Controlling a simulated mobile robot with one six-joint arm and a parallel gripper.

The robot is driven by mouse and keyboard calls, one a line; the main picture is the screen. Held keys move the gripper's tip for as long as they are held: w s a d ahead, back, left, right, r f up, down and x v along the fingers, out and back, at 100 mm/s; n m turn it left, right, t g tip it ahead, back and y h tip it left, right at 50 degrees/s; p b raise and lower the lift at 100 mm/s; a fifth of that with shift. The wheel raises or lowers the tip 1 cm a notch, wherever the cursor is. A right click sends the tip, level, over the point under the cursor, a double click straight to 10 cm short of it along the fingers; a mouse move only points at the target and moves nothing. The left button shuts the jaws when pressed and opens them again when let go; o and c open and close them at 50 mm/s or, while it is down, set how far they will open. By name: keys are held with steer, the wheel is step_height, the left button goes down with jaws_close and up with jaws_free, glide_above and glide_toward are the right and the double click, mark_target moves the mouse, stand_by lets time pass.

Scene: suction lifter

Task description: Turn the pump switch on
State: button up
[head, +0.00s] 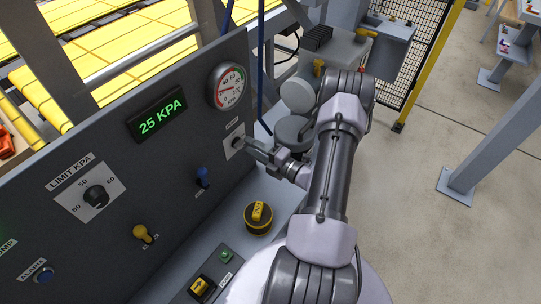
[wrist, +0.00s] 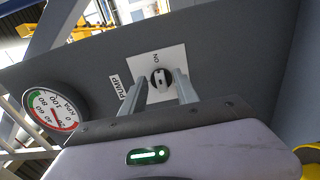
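The pump switch (head: 237,143) is a small dark rotary knob on a white plate at the right end of the grey control panel. In the wrist view the switch (wrist: 160,80) sits on its plate, with a PUMP label (wrist: 115,86) to its left and ON printed above it. A pale mark runs across the knob; I cannot tell its setting. My gripper (head: 250,147) is right at the switch. In the wrist view my gripper (wrist: 161,77) is open, its two fingers on either side of the knob, with gaps showing.
A round gauge (head: 229,87) and a green display (head: 158,117) reading 25 KPA are on the panel. A yellow-black knob (head: 258,214) stands on the ledge below.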

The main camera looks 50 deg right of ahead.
steer(key=s+d, duration=0.1)
steer(key=s, duration=1.5)
steer(key=shift+d, duration=0.1)
